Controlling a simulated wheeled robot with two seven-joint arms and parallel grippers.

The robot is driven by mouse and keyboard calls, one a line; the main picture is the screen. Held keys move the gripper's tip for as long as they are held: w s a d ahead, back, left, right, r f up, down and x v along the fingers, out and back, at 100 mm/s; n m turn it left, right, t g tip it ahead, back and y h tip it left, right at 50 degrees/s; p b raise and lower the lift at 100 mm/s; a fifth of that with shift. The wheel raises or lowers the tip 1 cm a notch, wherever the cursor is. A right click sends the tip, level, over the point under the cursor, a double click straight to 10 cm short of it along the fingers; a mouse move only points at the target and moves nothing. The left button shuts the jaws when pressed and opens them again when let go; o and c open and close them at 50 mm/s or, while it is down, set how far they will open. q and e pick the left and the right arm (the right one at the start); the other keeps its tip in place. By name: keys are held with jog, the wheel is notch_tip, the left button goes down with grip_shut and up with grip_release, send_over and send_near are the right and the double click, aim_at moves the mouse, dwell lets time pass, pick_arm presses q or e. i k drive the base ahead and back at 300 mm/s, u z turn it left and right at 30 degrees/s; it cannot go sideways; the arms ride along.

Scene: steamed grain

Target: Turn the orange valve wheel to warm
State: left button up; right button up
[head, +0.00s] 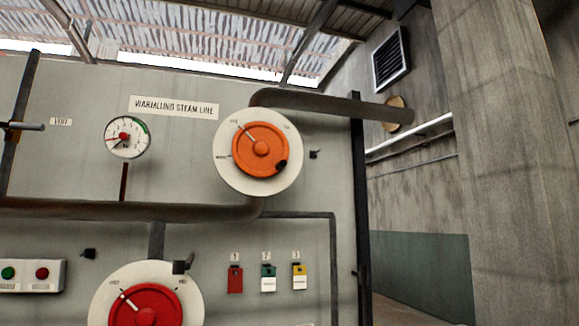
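The orange valve wheel (250,165) sits on a round white dial plate (224,180) on the grey panel, right of centre in the head view. Its white pointer line points up and left, at the small label at the plate's upper left. Another small label, which seems to read "WARM", is at the plate's left edge, below the pointer's direction. A third label is at the upper right. A black knob (281,165) is on the wheel's lower right. Neither of my grippers is in view, and nothing touches the wheel.
A red wheel (146,308) is at lower left, cut by the frame. A pressure gauge (127,137), a sign (174,107), pipes (120,211), coloured tags (235,280) and a button box (25,276) are on the panel. Space before the orange wheel looks clear.

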aim_at(259, 150)
jog(key=z, duration=0.85)
jog(key=i, duration=1.2)
jog(key=u, duration=0.2)
